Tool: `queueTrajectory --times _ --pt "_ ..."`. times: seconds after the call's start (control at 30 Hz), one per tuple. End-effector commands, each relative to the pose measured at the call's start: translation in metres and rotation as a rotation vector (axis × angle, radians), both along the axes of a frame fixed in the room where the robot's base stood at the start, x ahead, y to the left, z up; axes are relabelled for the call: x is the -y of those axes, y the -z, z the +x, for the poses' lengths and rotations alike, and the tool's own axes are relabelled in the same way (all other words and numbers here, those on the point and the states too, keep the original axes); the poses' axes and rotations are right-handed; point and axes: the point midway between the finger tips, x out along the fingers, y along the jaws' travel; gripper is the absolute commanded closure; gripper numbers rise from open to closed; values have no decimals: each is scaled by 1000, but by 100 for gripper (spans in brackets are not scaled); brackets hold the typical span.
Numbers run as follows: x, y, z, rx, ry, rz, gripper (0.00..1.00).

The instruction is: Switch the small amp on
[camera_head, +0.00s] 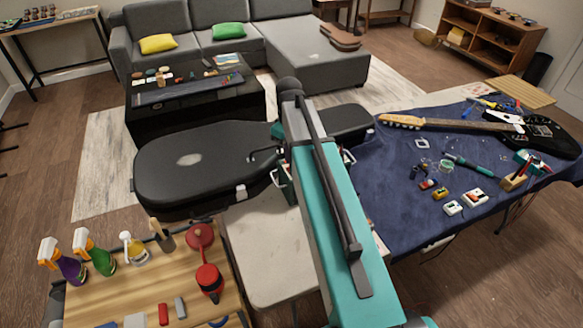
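I cannot make out the small amp for certain in the head view. Several small boxes lie on the blue-covered table (400,215) at the right: a white one with red (475,197), a smaller white one (453,208), a yellow one (440,193) and a red one (428,183). They are too small to tell whether any is an amp, and no switch can be read. My teal and grey arm crosses the middle of the view and hides what lies behind it.
An electric guitar (535,133) lies on the blue table. A black guitar case (200,160) lies left of my arm. Spray bottles (95,250) and red tools stand on the wooden bench (130,300) at lower left. A grey sofa (215,75) and low black table (195,115) are behind.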

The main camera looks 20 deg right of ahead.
Motion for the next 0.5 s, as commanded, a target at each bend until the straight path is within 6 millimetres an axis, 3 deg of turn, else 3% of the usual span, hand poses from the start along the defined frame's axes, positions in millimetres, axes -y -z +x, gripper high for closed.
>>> queueTrajectory --times 0.5 --pt "0 -29 0 1 0 0 100"
